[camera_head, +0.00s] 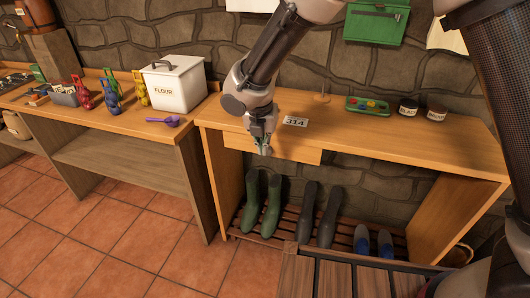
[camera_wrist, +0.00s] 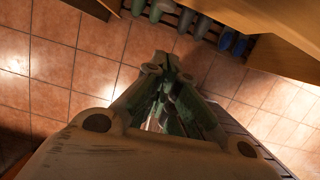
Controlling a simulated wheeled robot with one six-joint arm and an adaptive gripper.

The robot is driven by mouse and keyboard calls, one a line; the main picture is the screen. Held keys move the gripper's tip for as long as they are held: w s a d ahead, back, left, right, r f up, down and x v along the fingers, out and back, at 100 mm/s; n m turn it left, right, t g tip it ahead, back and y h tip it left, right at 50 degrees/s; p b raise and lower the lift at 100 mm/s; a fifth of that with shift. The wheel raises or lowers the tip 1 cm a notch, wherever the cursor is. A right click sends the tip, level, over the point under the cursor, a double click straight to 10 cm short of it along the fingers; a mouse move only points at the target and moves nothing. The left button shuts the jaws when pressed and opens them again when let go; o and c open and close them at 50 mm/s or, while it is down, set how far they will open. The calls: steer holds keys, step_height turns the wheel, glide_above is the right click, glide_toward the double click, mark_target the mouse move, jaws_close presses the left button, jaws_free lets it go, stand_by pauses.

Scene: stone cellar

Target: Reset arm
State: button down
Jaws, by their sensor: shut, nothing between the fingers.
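My gripper (camera_head: 264,149) hangs from my arm in front of the wooden bench with the drawer and the number 314 card (camera_head: 295,122). It points down, in front of the drawer front (camera_head: 290,152) in the head view. In the wrist view my gripper (camera_wrist: 161,68) has its fingertips together above the tiled floor, with nothing between them. Whether it touches the drawer front cannot be told.
Green boots (camera_head: 262,204), dark boots (camera_head: 318,213) and blue shoes (camera_head: 373,240) stand on a slatted rack under the bench. The bench top holds a green tray (camera_head: 367,106) and two jars. A flour tin (camera_head: 174,84) and purple scoop (camera_head: 163,121) sit on the left bench.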

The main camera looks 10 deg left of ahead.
steer(key=s+d+r+m, duration=0.6)
steer(key=d+m, duration=0.6)
steer(key=d, duration=0.4)
steer(key=s+d+r+m+t, duration=0.1)
steer(key=s+d+r+m, duration=0.5)
steer(key=d+m, duration=0.5)
steer(key=s+d+r+m, duration=0.6)
steer(key=d+r+m, duration=0.4)
steer(key=d, duration=1.3)
steer(key=m, duration=0.2)
steer(key=shift+s+m+t, duration=0.2)
steer(key=shift+m+t, duration=0.1)
